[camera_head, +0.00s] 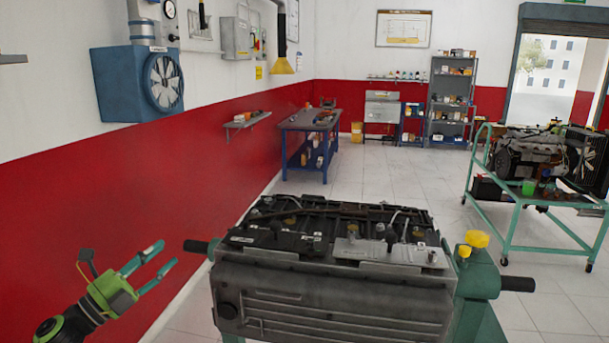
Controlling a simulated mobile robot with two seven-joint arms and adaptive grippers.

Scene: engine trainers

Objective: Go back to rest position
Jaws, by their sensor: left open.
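My left gripper (157,268) shows at the lower left, green with teal fingertips. Its fingers are spread apart with nothing between them. It is left of the engine block (330,285) and apart from it, near a black bar (196,246) that sticks out from the engine's left side. My right gripper does not show in the head view.
The engine sits on a green stand (478,275) with yellow knobs (477,239) at its right. A green wheeled cart (509,225) with another engine (530,157) stands at the right. A workbench (308,122) and grey shelves (450,100) are farther back. White floor (390,170) is open between them.

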